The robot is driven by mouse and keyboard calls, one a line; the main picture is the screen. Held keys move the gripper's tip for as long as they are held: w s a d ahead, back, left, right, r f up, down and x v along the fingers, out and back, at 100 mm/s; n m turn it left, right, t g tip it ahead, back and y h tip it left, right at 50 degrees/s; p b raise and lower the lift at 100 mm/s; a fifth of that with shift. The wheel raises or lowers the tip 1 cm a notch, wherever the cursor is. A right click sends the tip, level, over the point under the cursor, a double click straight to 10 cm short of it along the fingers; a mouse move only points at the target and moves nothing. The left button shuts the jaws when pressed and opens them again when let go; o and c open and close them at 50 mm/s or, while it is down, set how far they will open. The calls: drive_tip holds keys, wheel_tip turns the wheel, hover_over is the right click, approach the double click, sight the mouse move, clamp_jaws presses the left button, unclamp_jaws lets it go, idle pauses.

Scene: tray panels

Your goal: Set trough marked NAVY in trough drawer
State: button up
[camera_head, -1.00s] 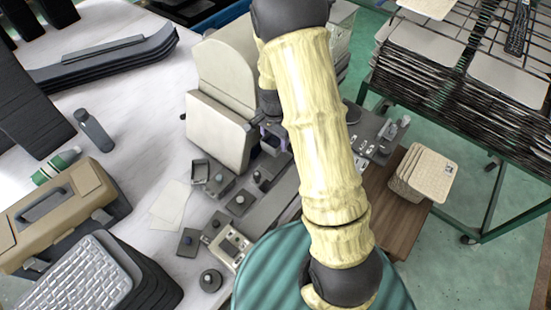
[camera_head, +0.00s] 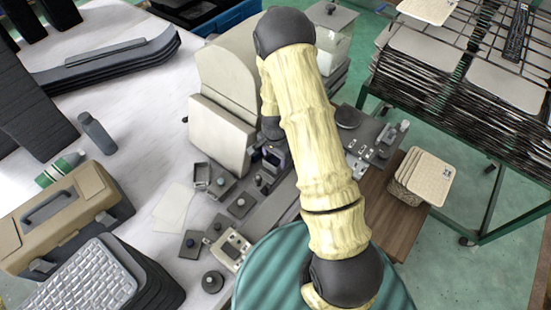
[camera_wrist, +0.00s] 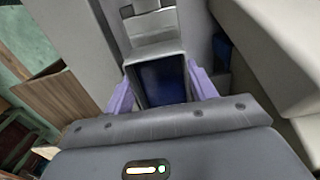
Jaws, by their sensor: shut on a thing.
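My gripper (camera_wrist: 162,90) shows two purple fingers in the wrist view, shut on a small grey trough (camera_wrist: 155,57) with a dark navy inside. One finger is on each side of the trough. A stepped light grey part (camera_wrist: 152,22) is just beyond the trough; I cannot tell whether they touch. In the head view my arm hides most of the gripper, and a small dark navy piece (camera_head: 275,157) shows beside the cream machine. No NAVY lettering is readable. I cannot make out which part is the trough drawer.
The cream machine (camera_head: 222,132) stands close left of my gripper. Small grey fixtures (camera_head: 241,205) and an open grey box (camera_head: 202,174) crowd the table there. A tan toolbox (camera_head: 62,220) is at left. Stacked cream trays (camera_head: 424,178) sit on a brown board at right.

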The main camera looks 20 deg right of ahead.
sight(275, 163)
drive_tip(key=shift+f, duration=0.75)
drive_tip(key=shift+f, duration=0.15)
drive_tip(key=o, duration=1.3)
drive_tip(key=shift+w+r, duration=0.15)
drive_tip(key=shift+r, duration=0.4)
wheel_tip(275, 163, up, 11)
drive_tip(key=b, duration=0.3)
drive_tip(key=shift+r, duration=0.1)
